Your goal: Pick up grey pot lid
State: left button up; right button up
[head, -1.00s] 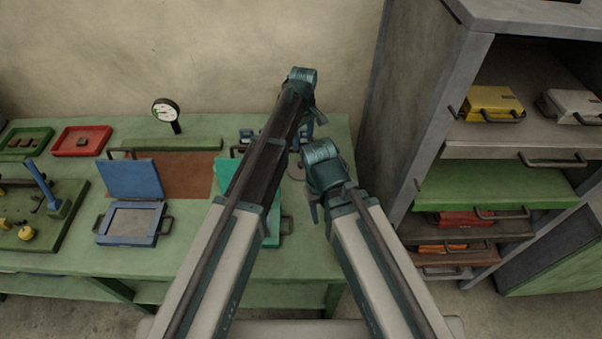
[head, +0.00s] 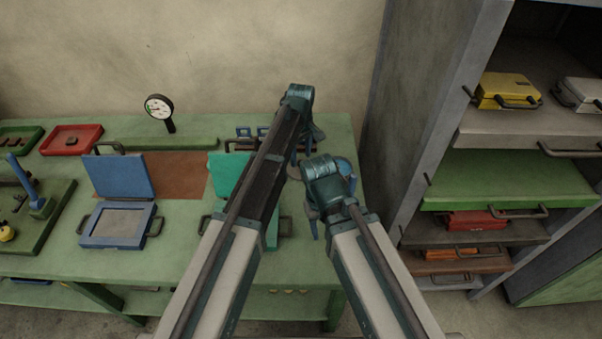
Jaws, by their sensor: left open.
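I cannot clearly make out a grey pot lid; my two arms cover much of the right part of the green bench (head: 185,262). My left gripper (head: 313,138) is open over the back right of the bench, partly hidden behind its own wrist. My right gripper (head: 312,222) hangs nearer, above the bench's right side, and its fingers are mostly hidden.
A blue hinged case (head: 122,176) and a partly covered teal one (head: 224,172) stand open on the bench. A gauge (head: 159,108) and red tray (head: 72,139) are at the back left. A grey shelf cabinet (head: 430,110) stands close on the right.

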pick_arm(q)
notch_tip(320, 180, down, 2)
jog(key=shift+f+b, duration=0.1)
jog(key=shift+b, duration=0.55)
grip_shut()
